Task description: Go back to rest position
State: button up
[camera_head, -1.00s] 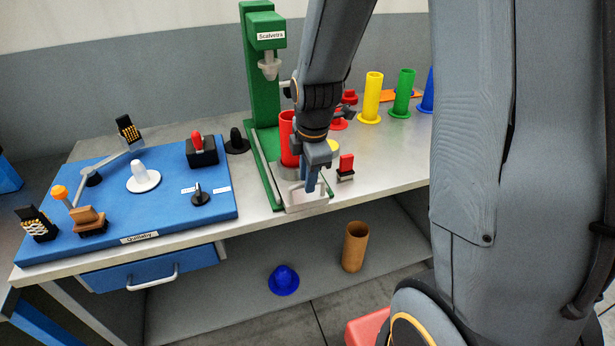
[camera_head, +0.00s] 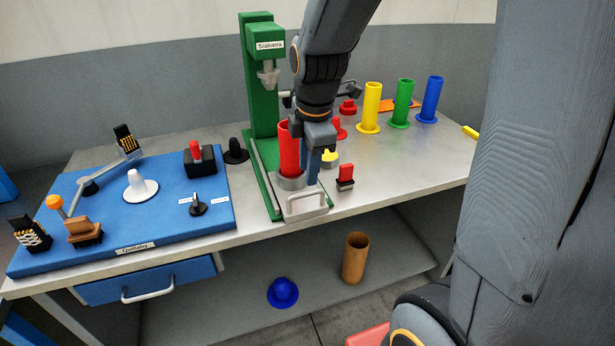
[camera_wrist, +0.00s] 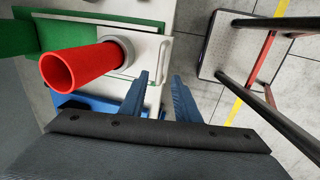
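My gripper (camera_head: 311,168) is at the front of the green press labelled Scalvetra (camera_head: 262,100), close to the red bobbin tube (camera_head: 288,150). The red tube stands in a grey holder on the press base. The white handle (camera_head: 305,200) of the press base is just below the fingers in the head view.
A blue board (camera_head: 110,235) with levers and knobs lies at left. Yellow (camera_head: 371,108), green (camera_head: 402,104) and blue (camera_head: 431,100) bobbins stand at the back right. A red-topped stamp-like piece (camera_head: 346,177) is right of the press. A brown tube (camera_head: 355,258) and blue cone (camera_head: 283,292) are on the lower shelf.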

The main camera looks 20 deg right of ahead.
jog(key=shift+r, duration=0.3)
jog(key=s+f+m+b, duration=0.1)
jog(key=s+f+m, duration=0.5)
jog(key=m, duration=1.2)
jog(key=s, duration=0.4)
jog(key=shift+s+a+g, duration=0.25)
jog(key=shift+g, duration=0.15)
